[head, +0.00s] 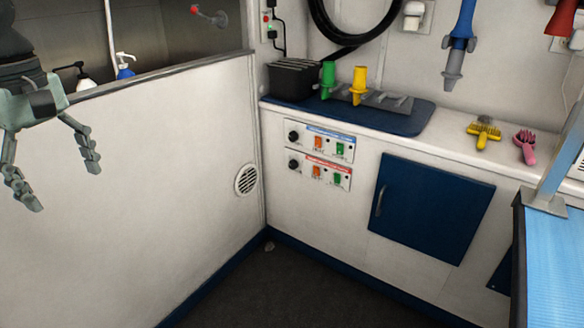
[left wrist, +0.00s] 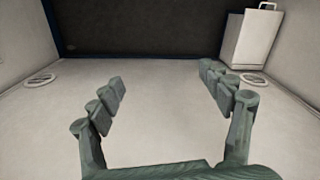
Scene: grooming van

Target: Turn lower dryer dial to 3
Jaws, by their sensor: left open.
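Two dryer panels sit one above the other on the white cabinet front in the head view. The lower dryer panel (head: 320,170) has a red-striped label, an orange switch and a green switch. The lower dryer dial (head: 293,164) is a small black knob at its left end; its setting is too small to read. The upper dial (head: 294,136) is a like knob above it. My left gripper (head: 62,188) is open and empty at the far left, well apart from the panels. In the left wrist view, the open fingers (left wrist: 165,92) have nothing between them. My right gripper is not in view.
A white partition wall (head: 150,170) with a round vent (head: 246,180) stands left of the panels. A blue cabinet door (head: 430,208) is to their right. The counter above holds a blue mat (head: 420,120), nozzles and brushes.

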